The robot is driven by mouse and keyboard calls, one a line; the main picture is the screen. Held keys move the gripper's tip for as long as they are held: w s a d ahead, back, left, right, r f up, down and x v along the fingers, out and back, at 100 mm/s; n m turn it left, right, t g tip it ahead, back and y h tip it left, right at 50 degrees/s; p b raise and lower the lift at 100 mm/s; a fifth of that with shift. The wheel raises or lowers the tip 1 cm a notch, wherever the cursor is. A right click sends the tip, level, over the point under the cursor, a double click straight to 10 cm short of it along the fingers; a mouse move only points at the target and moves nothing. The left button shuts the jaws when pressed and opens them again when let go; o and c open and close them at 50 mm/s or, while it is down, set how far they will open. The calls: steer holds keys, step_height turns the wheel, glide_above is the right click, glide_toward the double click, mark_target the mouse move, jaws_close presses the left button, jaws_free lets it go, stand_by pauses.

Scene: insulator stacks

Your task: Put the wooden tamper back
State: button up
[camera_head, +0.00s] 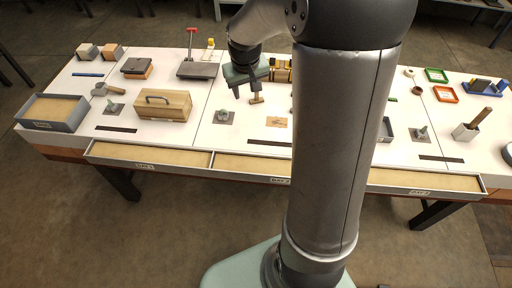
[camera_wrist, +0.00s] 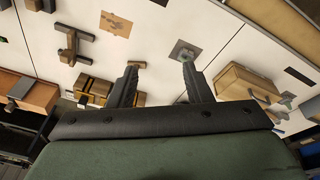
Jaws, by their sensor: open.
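A small light-wood piece that looks like the wooden tamper (camera_head: 257,100) lies on the white table just beside my gripper (camera_head: 246,94). In the wrist view, wooden ends of it (camera_wrist: 140,99) show around the left finger, which hides its middle. My gripper (camera_wrist: 160,68) is open, its fingers pointing down over the table with bare white surface between the tips. I cannot tell whether the left finger touches the wood. A flat brown patch (camera_head: 277,122) lies on the table toward the front; it also shows in the wrist view (camera_wrist: 115,25).
A small insulator on a grey plate (camera_head: 224,118) stands left of the patch. A wooden box with a handle (camera_head: 164,105) is farther left. Black-and-yellow blocks (camera_head: 282,72) stand behind my gripper. My arm hides the table's middle right.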

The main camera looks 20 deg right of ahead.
steer(key=s+a+r+g, duration=0.1)
steer(key=s+a, duration=0.3)
steer(key=s, duration=0.8)
steer(key=s+a+g+y, duration=0.1)
steer(key=s+a, duration=0.3)
steer(key=s, duration=0.8)
steer(key=shift+s+a+r, duration=0.15)
steer(key=shift+s+r, duration=0.1)
steer(key=shift+r, duration=0.15)
